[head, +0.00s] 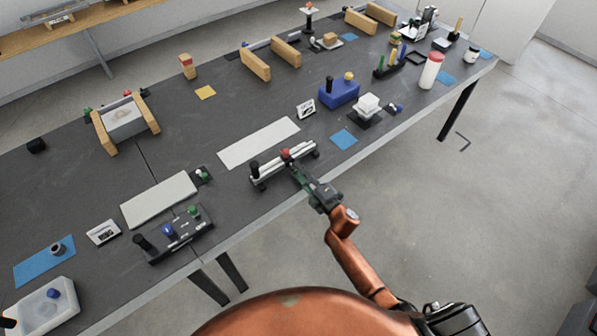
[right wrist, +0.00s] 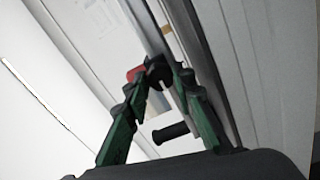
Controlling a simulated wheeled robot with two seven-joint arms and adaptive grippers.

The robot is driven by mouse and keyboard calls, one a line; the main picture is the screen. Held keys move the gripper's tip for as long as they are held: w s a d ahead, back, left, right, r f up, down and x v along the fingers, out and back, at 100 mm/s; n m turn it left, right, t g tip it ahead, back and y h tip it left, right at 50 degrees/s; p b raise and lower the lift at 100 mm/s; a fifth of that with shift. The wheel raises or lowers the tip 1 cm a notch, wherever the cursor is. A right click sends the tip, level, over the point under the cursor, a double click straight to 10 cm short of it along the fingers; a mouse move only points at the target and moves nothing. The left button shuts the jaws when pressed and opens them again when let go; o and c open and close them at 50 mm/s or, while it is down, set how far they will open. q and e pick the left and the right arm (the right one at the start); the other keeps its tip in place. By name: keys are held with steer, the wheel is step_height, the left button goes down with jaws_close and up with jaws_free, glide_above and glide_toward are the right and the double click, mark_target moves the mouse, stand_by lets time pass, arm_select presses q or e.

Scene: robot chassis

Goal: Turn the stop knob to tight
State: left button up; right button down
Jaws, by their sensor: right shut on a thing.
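A pale rail fixture (head: 270,170) with dark feet lies near the table's front edge, with an upright black handle (head: 255,169) at its left end. A red knob (head: 285,153) sits on the rail near its middle. My right gripper (head: 290,163) reaches in from the front and is shut at the knob. In the right wrist view, the fingertips (right wrist: 162,74) close around a dark part beside the red piece (right wrist: 134,73); the fingers hide some of it. A black handle (right wrist: 170,133) shows beyond the fingers. I cannot read any tight mark. My left gripper is not clearly seen.
A white plate (head: 258,144) lies behind the rail. A blue mat (head: 344,139) and a blue box (head: 339,93) are to its right. A dark block with knobs (head: 180,235) stands to its left. The floor in front of the table is clear.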

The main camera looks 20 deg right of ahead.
stand_by(0.4)
steer(key=c, duration=1.6)
jaws_free()
